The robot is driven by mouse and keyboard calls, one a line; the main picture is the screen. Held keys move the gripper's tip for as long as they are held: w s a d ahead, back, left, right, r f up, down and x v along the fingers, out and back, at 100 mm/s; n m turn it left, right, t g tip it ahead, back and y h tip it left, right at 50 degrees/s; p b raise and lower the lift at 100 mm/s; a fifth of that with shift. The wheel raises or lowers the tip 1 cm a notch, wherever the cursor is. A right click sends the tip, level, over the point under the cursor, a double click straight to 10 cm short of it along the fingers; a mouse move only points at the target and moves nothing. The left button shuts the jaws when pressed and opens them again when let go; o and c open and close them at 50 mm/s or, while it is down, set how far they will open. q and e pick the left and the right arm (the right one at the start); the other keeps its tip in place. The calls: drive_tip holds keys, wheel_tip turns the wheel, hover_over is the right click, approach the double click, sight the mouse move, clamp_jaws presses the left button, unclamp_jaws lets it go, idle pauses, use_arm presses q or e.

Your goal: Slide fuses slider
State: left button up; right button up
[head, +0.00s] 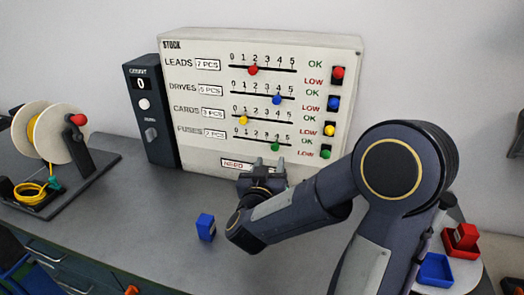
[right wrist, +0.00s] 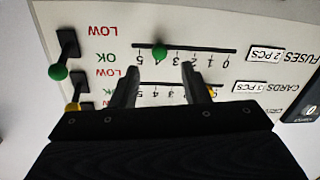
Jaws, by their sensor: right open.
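The fuses slider is a green knob (head: 275,147) on the lowest horizontal slot of the white STOCK board (head: 200,140). In the right wrist view, which shows the board upside down, the green knob (right wrist: 159,51) sits at about the 4 mark. The FUSES label (right wrist: 275,55) reads 2 PCS. My right gripper (head: 269,165) is open and empty just below the knob. In the right wrist view its fingertips (right wrist: 159,68) stand on either side of the knob's line, apart from it. My left gripper is out of view.
Red, blue and yellow sliders (head: 243,120) sit on the slots above. Coloured toggles (head: 325,152) line the board's right side. A dark counter box (head: 152,120) stands left of the board. A blue block (head: 205,227) and a cable reel (head: 50,130) are on the bench.

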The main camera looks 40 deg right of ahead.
sight(274, 149)
drive_tip(key=x, duration=0.7)
drive_tip(key=shift+p, duration=0.35)
clamp_jaws()
